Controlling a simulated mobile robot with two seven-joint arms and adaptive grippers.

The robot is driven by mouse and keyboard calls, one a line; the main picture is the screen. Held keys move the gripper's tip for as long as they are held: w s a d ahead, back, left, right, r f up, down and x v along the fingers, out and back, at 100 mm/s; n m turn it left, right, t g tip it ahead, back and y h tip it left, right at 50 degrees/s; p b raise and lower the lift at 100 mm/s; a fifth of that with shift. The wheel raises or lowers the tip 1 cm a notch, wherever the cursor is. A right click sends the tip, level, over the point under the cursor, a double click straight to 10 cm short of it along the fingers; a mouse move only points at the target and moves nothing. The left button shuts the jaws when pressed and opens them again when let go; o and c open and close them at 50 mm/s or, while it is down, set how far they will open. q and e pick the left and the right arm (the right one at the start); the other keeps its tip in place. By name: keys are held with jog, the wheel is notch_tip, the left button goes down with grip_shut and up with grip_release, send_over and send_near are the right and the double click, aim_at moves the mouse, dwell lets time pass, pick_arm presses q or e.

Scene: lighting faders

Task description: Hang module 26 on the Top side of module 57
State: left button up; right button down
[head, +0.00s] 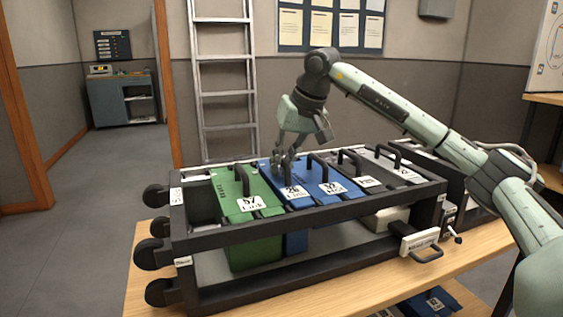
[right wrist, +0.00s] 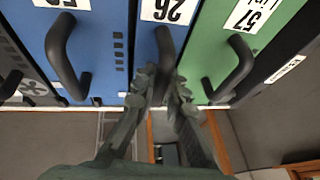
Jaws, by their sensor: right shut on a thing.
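Module 57 (head: 237,205) is a green box with a black handle and a white number label, hanging at the left end of the dark rack. It shows at the right in the right wrist view (right wrist: 212,62). Module 26 (head: 294,193) is a narrow blue box directly right of it in the head view, still between the rack rails; its label shows in the right wrist view (right wrist: 168,9). My right gripper (head: 284,158) is shut on module 26's black handle, its fingers on either side in the right wrist view (right wrist: 165,82). My left gripper is out of view.
A wider blue module 32 (head: 330,186) and grey modules (head: 362,181) fill the rack to the right. The rack frame (head: 330,217) stands on a wooden table (head: 350,288). A ladder (head: 224,95) leans behind. Open floor (head: 75,230) lies to the left.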

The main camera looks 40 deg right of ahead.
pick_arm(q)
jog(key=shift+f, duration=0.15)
pick_arm(e)
jog(key=shift+f, duration=0.15)
jog(key=c, duration=1.5)
grip_release()
jog(key=shift+f, duration=0.25)
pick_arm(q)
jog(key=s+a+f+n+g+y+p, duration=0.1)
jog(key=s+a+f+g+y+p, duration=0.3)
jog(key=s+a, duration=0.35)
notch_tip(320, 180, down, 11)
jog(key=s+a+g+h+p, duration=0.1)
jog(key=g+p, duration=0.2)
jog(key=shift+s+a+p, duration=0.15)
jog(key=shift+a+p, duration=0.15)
pick_arm(e)
jog(key=shift+w+a+r+v, duration=0.15)
jog(key=shift+w+v, duration=0.3)
jog(key=shift+v, duration=2.65)
jog(key=shift+w+a+r+v, duration=0.1)
jog(key=shift+w+r+v, duration=0.25)
jog(key=shift+v, duration=2.75)
jog(key=shift+w+a+r+v, duration=0.1)
jog(key=shift+w+v, duration=0.4)
jog(key=shift+v, duration=2.65)
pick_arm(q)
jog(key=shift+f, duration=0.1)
